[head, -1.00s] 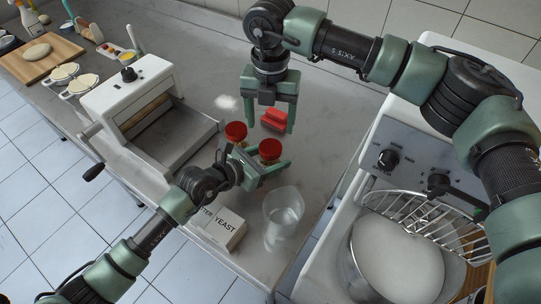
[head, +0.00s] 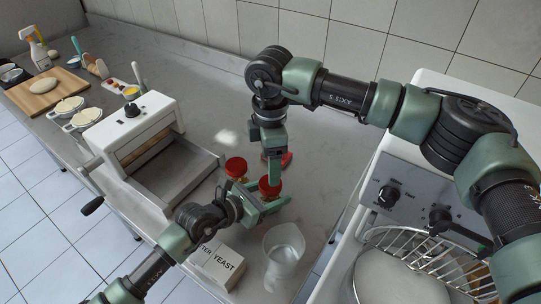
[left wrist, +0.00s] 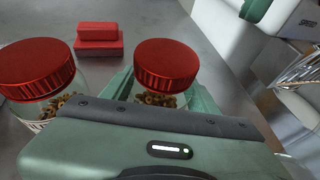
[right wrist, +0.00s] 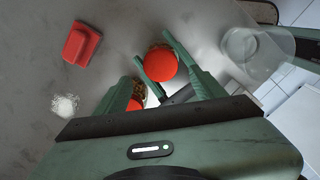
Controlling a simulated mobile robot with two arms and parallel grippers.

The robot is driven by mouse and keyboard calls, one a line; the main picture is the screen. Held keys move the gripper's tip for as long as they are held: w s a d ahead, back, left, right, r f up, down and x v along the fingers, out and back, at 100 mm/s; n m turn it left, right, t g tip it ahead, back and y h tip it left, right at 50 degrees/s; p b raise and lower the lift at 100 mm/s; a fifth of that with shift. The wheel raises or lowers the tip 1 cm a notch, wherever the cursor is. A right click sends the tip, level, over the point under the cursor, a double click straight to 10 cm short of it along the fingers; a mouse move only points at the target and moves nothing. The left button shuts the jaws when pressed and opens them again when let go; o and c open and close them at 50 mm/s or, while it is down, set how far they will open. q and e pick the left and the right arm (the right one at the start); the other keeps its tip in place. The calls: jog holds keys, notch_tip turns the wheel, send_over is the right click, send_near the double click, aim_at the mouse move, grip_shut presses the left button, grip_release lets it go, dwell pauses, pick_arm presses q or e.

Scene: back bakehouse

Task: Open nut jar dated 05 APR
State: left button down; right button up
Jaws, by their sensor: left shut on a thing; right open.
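Two glass jars with red lids and brown pieces inside stand close together on the counter. My left gripper (head: 262,203) is shut on the right-hand jar (head: 270,187), which shows between its fingers in the left wrist view (left wrist: 165,65). The other jar (head: 236,167) stands free to its left; it also shows in the left wrist view (left wrist: 38,70). My right gripper (head: 271,172) is open and points down above the held jar. In the right wrist view the held jar's lid (right wrist: 160,64) lies between its fingers, seemingly untouched. No date is readable on either jar.
A red block-shaped thing (right wrist: 82,44) lies behind the jars. A white dough roller (head: 130,130) is on the left, a mixer with a wire guard (head: 430,240) on the right.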

aim_at(270, 195)
jog(key=shift+f, duration=3.15)
